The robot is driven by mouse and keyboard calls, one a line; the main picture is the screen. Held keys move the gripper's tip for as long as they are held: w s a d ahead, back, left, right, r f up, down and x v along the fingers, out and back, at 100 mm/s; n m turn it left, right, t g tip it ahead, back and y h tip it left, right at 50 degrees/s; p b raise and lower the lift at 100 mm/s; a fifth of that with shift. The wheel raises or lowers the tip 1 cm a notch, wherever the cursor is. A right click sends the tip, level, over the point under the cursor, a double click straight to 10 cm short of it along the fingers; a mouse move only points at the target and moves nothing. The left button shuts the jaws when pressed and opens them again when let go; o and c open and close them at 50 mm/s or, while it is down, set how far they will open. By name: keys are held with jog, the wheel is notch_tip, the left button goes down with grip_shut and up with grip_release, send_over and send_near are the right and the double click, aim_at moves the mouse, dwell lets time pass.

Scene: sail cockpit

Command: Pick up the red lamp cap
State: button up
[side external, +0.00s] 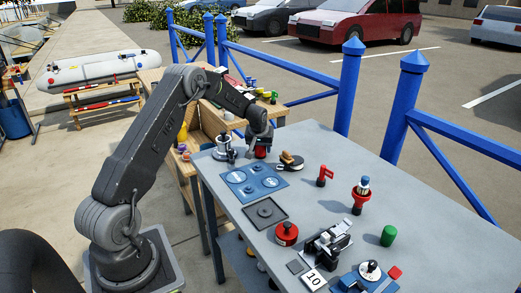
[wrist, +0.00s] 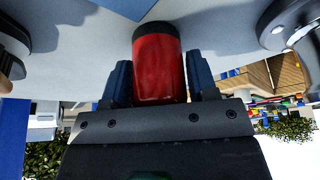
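The red lamp cap (wrist: 159,68) is a red cylinder with a dark far end, seen between my fingers in the wrist view. In the side view it shows as a small red shape (side external: 261,152) under my gripper (side external: 261,146), at the back part of the grey table. My gripper (wrist: 160,80) has one blue-grey finger close along each side of the cap. Whether the fingers press on it or leave a thin gap cannot be told. Whether the cap rests on the table is also unclear.
A silver pot-like part (side external: 223,150) stands left of my gripper, and a dark round block with a tan piece (side external: 290,161) lies to the right. A blue plate (side external: 254,183) lies in front. A red fitting (side external: 322,177) and a green cylinder (side external: 388,236) stand farther right.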

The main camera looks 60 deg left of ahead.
jog(key=c, duration=0.5)
jog(key=shift+c, duration=0.2)
